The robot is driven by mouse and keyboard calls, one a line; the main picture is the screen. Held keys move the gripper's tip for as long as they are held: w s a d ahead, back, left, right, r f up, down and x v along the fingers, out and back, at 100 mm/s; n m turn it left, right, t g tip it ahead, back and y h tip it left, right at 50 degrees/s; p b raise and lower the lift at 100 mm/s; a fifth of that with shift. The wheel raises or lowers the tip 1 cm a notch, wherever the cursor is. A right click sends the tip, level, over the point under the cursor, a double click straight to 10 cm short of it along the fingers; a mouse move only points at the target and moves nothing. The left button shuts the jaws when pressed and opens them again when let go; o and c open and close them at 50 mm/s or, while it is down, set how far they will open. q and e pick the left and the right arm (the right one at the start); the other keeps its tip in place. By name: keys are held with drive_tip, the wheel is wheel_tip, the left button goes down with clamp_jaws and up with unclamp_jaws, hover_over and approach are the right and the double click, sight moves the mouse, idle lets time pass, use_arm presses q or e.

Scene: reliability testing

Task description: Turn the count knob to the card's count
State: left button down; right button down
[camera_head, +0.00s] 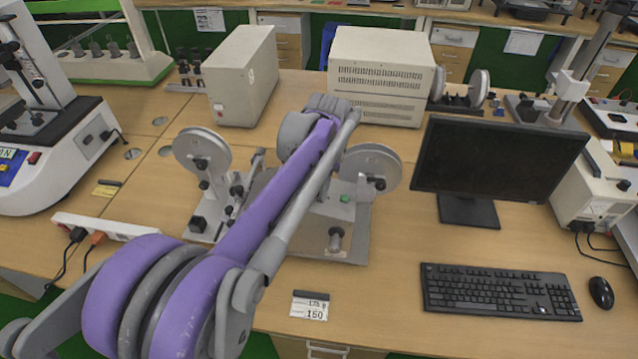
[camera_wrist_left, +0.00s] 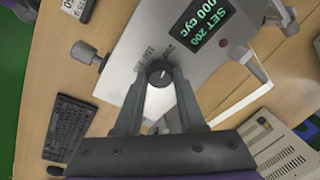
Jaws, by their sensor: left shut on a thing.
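The count knob (camera_wrist_left: 160,74) is a small dark round dial with a light mark, on a pale grey panel (camera_wrist_left: 128,84). Printed numbers, including 150 and 200, stand beside it. My left gripper (camera_wrist_left: 161,76) is shut on the knob, one finger on each side. The display (camera_wrist_left: 203,20) on the panel reads SET 200, with a cyc line below. The card (camera_head: 309,309) lies on the bench front and reads 150 in large print; its upper line is unclear. In the head view my left arm hides the knob and gripper. My right gripper is not in view.
The test machine (camera_head: 355,225) has a reel (camera_head: 372,166) at its right and another reel (camera_head: 201,149) stands to the left. A monitor (camera_head: 495,165), keyboard (camera_head: 497,291) and mouse (camera_head: 600,292) fill the right. A power strip (camera_head: 105,227) lies at left. The front bench around the card is clear.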

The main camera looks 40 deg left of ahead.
sight(328, 202)
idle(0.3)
use_arm(q)
drive_tip(key=n, duration=0.4)
drive_tip(key=shift+d+n+y, duration=0.1)
drive_tip(key=shift+n+y, duration=0.2)
drive_tip(key=shift+n, duration=0.1)
drive_tip(key=n, duration=0.4)
drive_tip(key=shift+n+y, duration=0.4)
drive_tip(key=c, duration=0.5)
unclamp_jaws()
drive_tip(key=v, duration=1.1)
drive_tip(key=shift+p, duration=0.3)
drive_tip(key=shift+w, duration=0.1)
